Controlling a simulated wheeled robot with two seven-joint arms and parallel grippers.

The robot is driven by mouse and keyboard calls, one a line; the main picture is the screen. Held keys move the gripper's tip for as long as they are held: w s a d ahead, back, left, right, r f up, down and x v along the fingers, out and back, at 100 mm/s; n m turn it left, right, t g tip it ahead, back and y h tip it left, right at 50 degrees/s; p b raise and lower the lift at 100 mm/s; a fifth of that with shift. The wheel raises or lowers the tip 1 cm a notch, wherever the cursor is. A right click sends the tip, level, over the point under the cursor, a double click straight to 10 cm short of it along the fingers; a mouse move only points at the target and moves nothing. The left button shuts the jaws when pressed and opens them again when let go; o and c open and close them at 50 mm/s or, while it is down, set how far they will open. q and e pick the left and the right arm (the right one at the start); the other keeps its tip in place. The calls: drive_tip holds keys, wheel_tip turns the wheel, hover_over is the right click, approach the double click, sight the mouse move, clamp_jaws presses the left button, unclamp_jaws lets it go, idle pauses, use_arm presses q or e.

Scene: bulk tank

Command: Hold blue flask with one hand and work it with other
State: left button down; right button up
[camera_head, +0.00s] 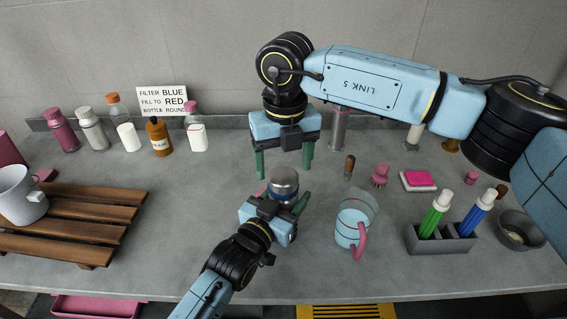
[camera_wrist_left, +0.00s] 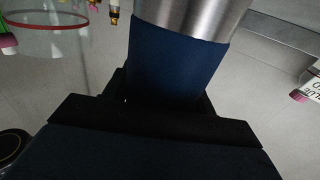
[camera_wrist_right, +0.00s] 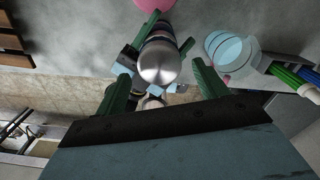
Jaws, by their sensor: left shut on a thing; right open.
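The blue flask (camera_head: 285,183) stands upright, with a steel top and a dark blue body. My left gripper (camera_head: 283,203) is shut around its body. In the left wrist view the blue body (camera_wrist_left: 172,68) rises between the dark jaws, with the steel part above. My right gripper (camera_head: 285,172) is open and empty, pointing down above and just behind the flask. In the right wrist view the steel top (camera_wrist_right: 160,62) shows between its two spread green fingers, apart from both. The lower body of the flask is hidden by my left gripper.
A clear jug (camera_head: 350,228) with a pink handle stands close right of the flask. A grey holder (camera_head: 440,243) with green and blue pens is further right, beside a bowl (camera_head: 518,232). A slatted wooden rack (camera_head: 100,222) with a mug is left. Bottles line the back wall.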

drive_tip(key=shift+w+d+r+n, duration=0.15)
drive_tip(key=shift+d+r+n, duration=0.05)
drive_tip(key=shift+d+n, duration=0.1)
drive_tip(key=shift+d+r+n+y, duration=0.25)
drive_tip(key=shift+d+n+y, duration=0.1)
drive_tip(key=shift+n+y, duration=0.2)
drive_tip(key=s+a+r+m+g+y, duration=0.35)
drive_tip(key=a+r+y, duration=0.65)
drive_tip(key=a, duration=0.4)
drive_tip(key=w+a+r+m+t+y, duration=0.4)
drive_tip(key=w+r+m+t+y, duration=0.3)
drive_tip(key=r+m, duration=0.4)
drive_tip(key=w+d+f+m+t+h, duration=0.3)
drive_tip(key=w+f+m+t+h, duration=0.35)
drive_tip(key=m, duration=0.55)
drive_tip(key=m+g+h, duration=0.9)
drive_tip(key=m+h, duration=0.1)
drive_tip(key=h, duration=0.2)
hover_over(284, 175)
drive_tip(key=w, duration=0.1)
drive_tip(key=f, duration=1.2)
drive_tip(key=shift+a, duration=0.25)
drive_tip(key=shift+s+d+g, duration=0.15)
drive_tip(key=shift+s+g, duration=0.15)
drive_tip(key=shift+g, duration=0.1)
drive_tip(key=shift+s+f, duration=0.15)
drive_tip(key=shift+f, duration=0.1)
wheel_tip(284, 175, down, 8)
drive_tip(key=shift+r, duration=0.2)
